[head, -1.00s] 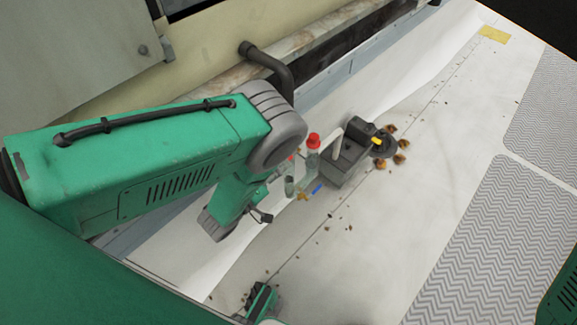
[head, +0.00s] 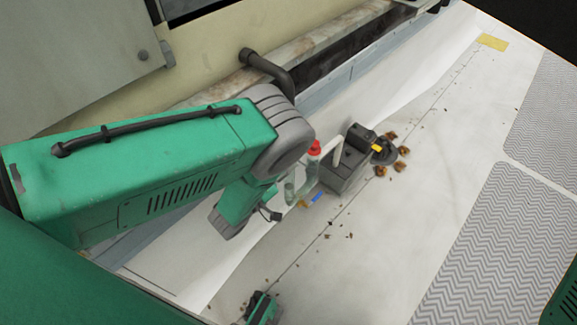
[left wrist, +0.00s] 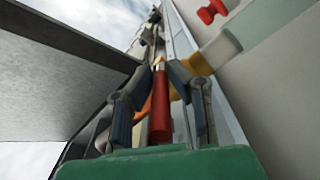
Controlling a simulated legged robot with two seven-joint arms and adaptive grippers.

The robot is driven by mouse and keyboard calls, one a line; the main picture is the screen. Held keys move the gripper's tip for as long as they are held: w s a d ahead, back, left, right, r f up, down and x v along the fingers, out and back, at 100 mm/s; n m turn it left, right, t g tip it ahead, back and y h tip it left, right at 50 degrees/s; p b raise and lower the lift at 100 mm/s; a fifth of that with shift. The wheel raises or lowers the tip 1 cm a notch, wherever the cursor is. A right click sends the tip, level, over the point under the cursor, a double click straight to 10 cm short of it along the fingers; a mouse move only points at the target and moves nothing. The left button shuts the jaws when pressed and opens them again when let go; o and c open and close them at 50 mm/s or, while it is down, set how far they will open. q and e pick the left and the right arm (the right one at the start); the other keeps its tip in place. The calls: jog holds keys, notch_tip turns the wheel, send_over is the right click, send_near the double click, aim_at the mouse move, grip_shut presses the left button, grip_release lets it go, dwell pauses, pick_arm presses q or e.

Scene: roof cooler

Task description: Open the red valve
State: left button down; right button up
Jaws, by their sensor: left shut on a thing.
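A red bar-shaped handle (left wrist: 160,106), which looks like the red valve's lever, stands between the fingers of my left gripper (left wrist: 168,68) in the left wrist view. The gripper is shut on it. An orange-yellow fitting (left wrist: 187,68) lies just behind the fingers. A separate red knob (left wrist: 211,11) is at the top right. In the head view a red knob (head: 314,148) tops pale greenish pipework beside my left wrist. The forearm and wrist hide the held handle there.
A dark grey pump-like unit (head: 347,170) stands right of the pipework. Brown debris (head: 388,165) lies around its round end. A pale wall with a dark bent pipe (head: 272,68) runs behind my left arm. The pale roof to the right is mostly clear, with grey patterned mats (head: 480,245).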

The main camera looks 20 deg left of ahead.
pick_arm(q)
jog(key=shift+a+f+t+b, duration=0.1)
jog(key=shift+f+t+b, duration=0.3)
jog(key=shift+b, duration=0.05)
jog(key=shift+f+t+h, duration=0.1)
jog(key=shift+t+h, duration=0.3)
jog(key=shift+t, duration=0.1)
jog(key=t+p, duration=0.1)
jog(key=p, duration=0.2)
jog(key=shift+w+f, duration=0.1)
jog(key=shift+f, duration=0.05)
jog(key=shift+w+f+t+h+b, duration=0.15)
jog(key=shift+f+t+h+b, duration=0.2)
jog(key=shift+t, duration=0.45)
jog(key=shift+w+f+t+h+b, duration=0.1)
jog(key=shift+f+t+h+b, duration=0.25)
jog(key=shift+t, duration=0.45)
jog(key=shift+f, duration=0.1)
